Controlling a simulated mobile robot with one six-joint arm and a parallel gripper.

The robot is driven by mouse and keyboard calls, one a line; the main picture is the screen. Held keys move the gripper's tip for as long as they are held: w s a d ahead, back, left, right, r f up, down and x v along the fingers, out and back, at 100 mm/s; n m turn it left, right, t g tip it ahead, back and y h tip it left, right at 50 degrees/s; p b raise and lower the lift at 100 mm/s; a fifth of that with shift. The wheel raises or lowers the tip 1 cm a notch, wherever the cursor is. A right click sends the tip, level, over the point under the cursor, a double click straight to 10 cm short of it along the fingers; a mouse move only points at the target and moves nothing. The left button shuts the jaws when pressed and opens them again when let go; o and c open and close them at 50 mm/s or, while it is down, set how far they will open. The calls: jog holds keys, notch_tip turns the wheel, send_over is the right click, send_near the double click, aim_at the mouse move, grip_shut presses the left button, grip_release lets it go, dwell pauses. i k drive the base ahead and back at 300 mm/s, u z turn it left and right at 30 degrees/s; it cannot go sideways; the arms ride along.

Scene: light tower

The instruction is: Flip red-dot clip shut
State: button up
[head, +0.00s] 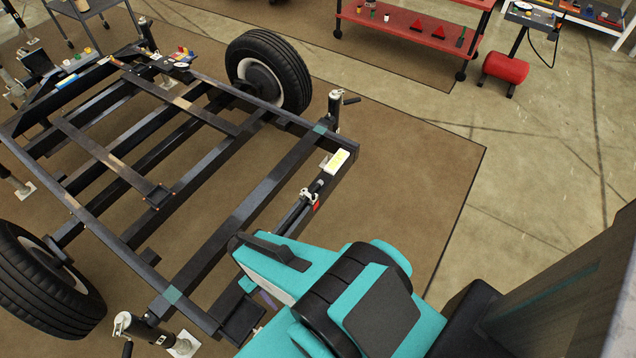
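A small silvery fitting (308,195) sits on the dark bar near the right end of the trailer frame. A small red patch (315,206) shows just below it; this may be the red-dot clip, but it is too small to tell whether it is open or shut. My teal arm fills the bottom middle of the head view, just below and in front of this fitting. My gripper cannot be made out; it appears to be hidden behind the arm.
The black trailer frame (225,213) has wheels (270,70) and stands on jacks (335,110). A white and yellow lamp-like block (338,160) sits at its right corner. A red cart (410,28) and a red tank (505,67) stand beyond. The floor at right is clear.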

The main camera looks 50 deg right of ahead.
aim_at(312, 197)
jog(key=z, duration=0.1)
jog(key=k, duration=1.75)
jog(key=u, duration=1)
jog(key=i, duration=1)
jog(key=z, duration=0.05)
